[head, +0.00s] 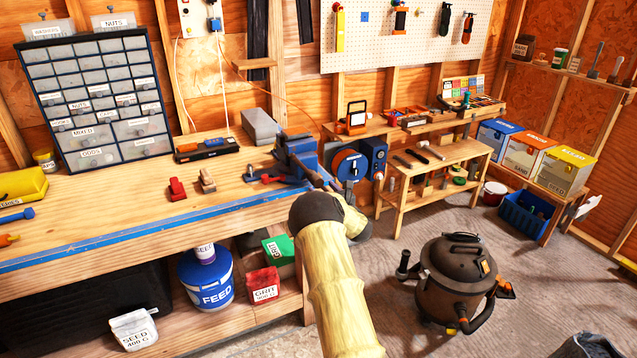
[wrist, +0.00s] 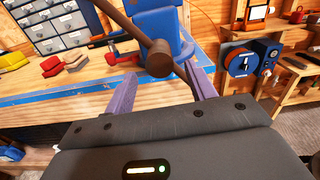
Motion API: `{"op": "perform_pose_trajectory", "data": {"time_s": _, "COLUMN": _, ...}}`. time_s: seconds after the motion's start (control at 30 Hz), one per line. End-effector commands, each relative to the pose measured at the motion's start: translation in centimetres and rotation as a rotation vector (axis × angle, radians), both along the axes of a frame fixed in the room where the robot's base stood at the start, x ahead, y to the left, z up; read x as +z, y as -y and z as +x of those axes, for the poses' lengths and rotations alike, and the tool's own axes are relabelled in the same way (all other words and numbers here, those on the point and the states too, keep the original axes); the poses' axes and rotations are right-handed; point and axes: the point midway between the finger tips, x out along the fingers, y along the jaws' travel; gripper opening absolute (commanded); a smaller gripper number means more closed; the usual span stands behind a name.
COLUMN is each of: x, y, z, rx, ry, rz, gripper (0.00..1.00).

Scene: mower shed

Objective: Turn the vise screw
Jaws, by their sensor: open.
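The blue vise (head: 300,152) is mounted at the right end of the workbench, partly hidden by my arm in the head view. In the wrist view its blue body (wrist: 158,17) stands just beyond my gripper. The brown vise screw (wrist: 160,60) points its round end toward me. A brown handle bar (wrist: 122,20) crosses it, slanting from upper left to lower right. My gripper (wrist: 160,91) is open and empty, with a purple finger on each side below the screw's end. The bar's lower right end lies close to the right finger; I cannot tell whether they touch.
The workbench (head: 105,222) has a blue front edge and holds red and tan blocks and a level (head: 207,149). A blue reel-like device (head: 349,165) stands right of the vise. A shop vacuum (head: 458,283) stands on the floor at right.

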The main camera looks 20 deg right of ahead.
Motion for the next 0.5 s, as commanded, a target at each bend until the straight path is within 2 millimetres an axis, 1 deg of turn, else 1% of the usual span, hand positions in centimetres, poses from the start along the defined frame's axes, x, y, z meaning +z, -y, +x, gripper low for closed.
{"op": "perform_pose_trajectory", "data": {"time_s": 0.03, "x": 0.2, "y": 0.0, "z": 0.7, "rx": 0.001, "ry": 0.002, "rz": -0.001, "gripper": 0.56}}
{"op": "perform_pose_trajectory", "data": {"time_s": 0.2, "x": 0.2, "y": -0.1, "z": 2.6, "rx": 0.001, "ry": 0.002, "rz": -0.001, "gripper": 0.56}}
{"op": "perform_pose_trajectory", "data": {"time_s": 0.33, "x": 0.1, "y": -0.1, "z": 3.5, "rx": -0.001, "ry": 0.0, "rz": -0.001, "gripper": 0.56}}
{"op": "perform_pose_trajectory", "data": {"time_s": 0.5, "x": 0.0, "y": -0.1, "z": 3.9, "rx": -0.001, "ry": 0.001, "rz": 0.0, "gripper": 0.56}}
